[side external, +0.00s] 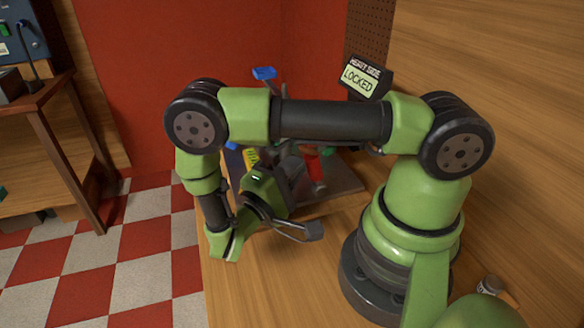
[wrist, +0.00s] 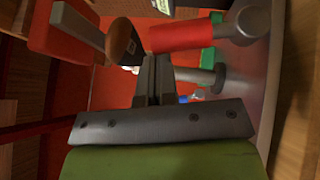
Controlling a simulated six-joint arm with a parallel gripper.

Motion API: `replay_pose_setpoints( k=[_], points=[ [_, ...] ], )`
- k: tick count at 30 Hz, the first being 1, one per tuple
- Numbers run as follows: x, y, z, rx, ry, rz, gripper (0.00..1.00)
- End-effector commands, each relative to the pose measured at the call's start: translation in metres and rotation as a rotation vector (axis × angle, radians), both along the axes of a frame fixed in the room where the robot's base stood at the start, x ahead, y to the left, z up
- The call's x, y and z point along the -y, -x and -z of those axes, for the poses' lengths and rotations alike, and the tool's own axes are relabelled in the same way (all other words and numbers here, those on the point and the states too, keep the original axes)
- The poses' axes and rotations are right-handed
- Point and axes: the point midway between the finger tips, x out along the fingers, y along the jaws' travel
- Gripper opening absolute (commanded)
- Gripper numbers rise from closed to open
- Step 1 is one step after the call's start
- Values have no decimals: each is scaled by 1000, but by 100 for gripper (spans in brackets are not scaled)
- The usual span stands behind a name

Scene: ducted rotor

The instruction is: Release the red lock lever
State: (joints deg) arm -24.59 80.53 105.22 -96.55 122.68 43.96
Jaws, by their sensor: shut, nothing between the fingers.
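A red cylindrical grip (wrist: 185,36) with a grey round end (wrist: 250,20) lies across the upper middle of the wrist view. In the side external view a small red part (side external: 312,165) shows behind my gripper, partly hidden. My gripper (wrist: 153,62) is shut and empty, its fingertips close below the left end of the red grip. Contact cannot be told. A sign (side external: 359,80) reads LOCKED.
A grey post with a round flange (wrist: 205,76) and a green part (wrist: 208,55) stand right of my fingers. A brown rounded knob (wrist: 122,40) is just left of them. A blue part (side external: 264,73) rises behind my arm. The wooden tabletop (side external: 270,290) is clear in front.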

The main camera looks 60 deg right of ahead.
Motion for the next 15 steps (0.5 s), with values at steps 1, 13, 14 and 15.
replay_pose_setpoints(
  k=[1, 13, 14, 15],
  points=[
    [0, 0, 0, 0, 0, 0, 0],
    [5, 4, -6, 57, -60, -3, 0],
    [6, 5, -8, 72, -75, -3, 0],
    [8, 7, -9, 88, -90, -2, 0]
  ],
)
